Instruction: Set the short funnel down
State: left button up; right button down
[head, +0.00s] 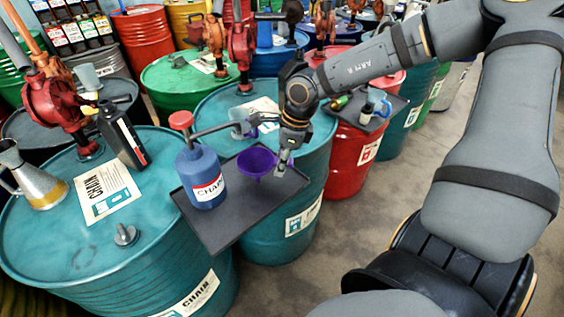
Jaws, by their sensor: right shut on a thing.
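The short funnel (257,161) is purple and sits upright over the right part of a dark tray (226,234). My right gripper (282,166) points down at the funnel's right side and is shut on it. I cannot tell whether the funnel's spout touches the tray. A blue can (203,180) with a red cap and a white label stands on the tray to the left of the funnel. My left gripper is out of view.
The tray bridges two teal drums (75,262). On the left drum are a metal jug (40,186), a black bottle (124,138), a label sheet (106,194) and a grey bung (125,235). Red hand pumps stand behind. The tray's front part is bare.

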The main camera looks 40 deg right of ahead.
jog(key=shift+a, duration=0.1)
jog(key=shift+s+f+b, duration=0.1)
jog(key=shift+f+b, duration=0.05)
jog(key=shift+b, duration=0.2)
jog(key=c, duration=1.2)
grip_release()
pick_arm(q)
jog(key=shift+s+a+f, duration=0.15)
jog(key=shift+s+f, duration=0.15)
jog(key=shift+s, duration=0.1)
pick_arm(e)
jog(key=shift+o, duration=0.6)
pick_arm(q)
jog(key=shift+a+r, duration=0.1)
